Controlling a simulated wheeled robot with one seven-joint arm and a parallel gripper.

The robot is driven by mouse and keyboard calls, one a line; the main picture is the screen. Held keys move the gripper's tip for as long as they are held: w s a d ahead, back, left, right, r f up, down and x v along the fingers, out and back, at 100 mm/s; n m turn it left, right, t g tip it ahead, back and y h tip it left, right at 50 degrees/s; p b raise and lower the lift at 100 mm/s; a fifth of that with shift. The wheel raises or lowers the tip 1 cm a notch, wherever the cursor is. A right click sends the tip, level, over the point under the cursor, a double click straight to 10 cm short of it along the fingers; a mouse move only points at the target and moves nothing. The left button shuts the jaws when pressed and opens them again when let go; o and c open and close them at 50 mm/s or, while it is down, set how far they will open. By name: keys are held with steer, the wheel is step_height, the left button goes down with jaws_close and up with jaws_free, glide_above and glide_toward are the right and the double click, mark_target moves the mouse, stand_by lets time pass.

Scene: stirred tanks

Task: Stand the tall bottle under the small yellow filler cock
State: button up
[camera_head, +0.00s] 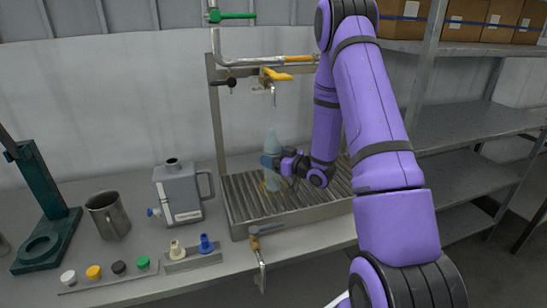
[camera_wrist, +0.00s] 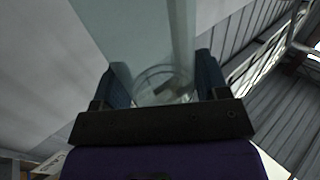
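The tall bottle (camera_head: 272,145) is pale blue and see-through, and it is upright over the slatted drip tray (camera_head: 235,207). My gripper (camera_head: 271,161) is around its middle. In the wrist view, the fingers (camera_wrist: 164,82) lie against both sides of the bottle (camera_wrist: 150,40), with no clear gap. The small yellow filler cock (camera_head: 277,74) is on the pipe frame above, and its spout points down, roughly over the bottle's neck. I cannot tell whether the bottle's base touches the slats.
A grey jug (camera_head: 178,192), a metal mug (camera_head: 107,214) and a green stand (camera_head: 45,205) are on the bench to the left. Coloured caps (camera_head: 94,272) lie in front. A tap (camera_head: 257,250) juts from the tray's front. Shelves (camera_head: 470,125) stand at right.

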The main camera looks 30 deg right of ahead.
steer(key=c, duration=0.3)
steer(key=o, duration=0.8)
steer(key=shift+o, duration=0.2)
steer(key=v, duration=1.1)
steer(key=shift+w, duration=0.1)
